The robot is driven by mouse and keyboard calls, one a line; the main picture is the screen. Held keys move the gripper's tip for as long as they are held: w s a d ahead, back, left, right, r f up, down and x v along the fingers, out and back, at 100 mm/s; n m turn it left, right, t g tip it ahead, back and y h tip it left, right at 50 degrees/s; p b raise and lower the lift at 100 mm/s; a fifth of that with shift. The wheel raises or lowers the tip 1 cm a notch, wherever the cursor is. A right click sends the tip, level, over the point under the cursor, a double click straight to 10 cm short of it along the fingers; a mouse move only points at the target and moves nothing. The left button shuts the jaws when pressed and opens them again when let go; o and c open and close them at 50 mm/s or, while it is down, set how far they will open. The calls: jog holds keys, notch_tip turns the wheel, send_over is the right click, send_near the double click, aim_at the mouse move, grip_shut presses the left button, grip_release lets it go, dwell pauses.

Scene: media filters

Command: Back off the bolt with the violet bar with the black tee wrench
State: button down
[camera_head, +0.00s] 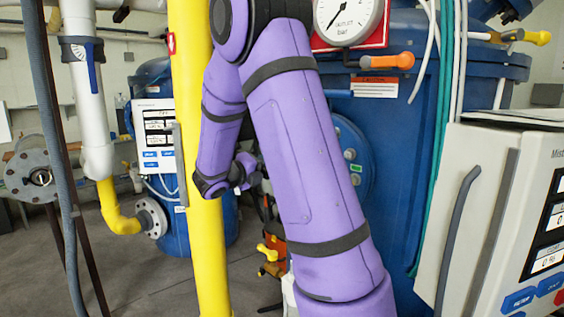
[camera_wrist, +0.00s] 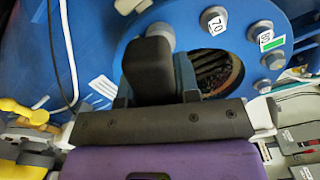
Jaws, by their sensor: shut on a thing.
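My gripper (camera_wrist: 154,90) is shut on a dark, block-like piece, which I take to be the black tee wrench (camera_wrist: 148,66). A grey round end (camera_wrist: 161,33) shows just beyond it, against the blue flange (camera_wrist: 196,24); whether this is the wrench's socket or a bolt, and whether they touch, I cannot tell. Grey bolts with white tags (camera_wrist: 214,19) sit around the flange's dark opening, and one tag has a green bar (camera_wrist: 273,44). No violet bar is visible. In the head view my purple arm hides my gripper and most of the flange (camera_head: 357,145).
A yellow pipe (camera_head: 196,250) stands close beside my arm. A white control cabinet (camera_head: 466,225) with a grey handle is at right. A blue tank (camera_head: 400,140) with hoses and a gauge (camera_head: 347,18) stands behind. Grey floor is open at lower left.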

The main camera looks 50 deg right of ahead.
jog(key=shift+n, duration=0.8)
jog(key=n, duration=0.5)
jog(key=shift+m, duration=0.3)
jog(key=shift+a, duration=0.1)
jog(key=shift+a, duration=0.35)
jog(key=shift+w+a, duration=0.1)
jog(key=shift+a, duration=1.1)
jog(key=a, duration=0.3)
jog(key=shift+w+a, duration=0.1)
jog(key=shift+a, duration=0.2)
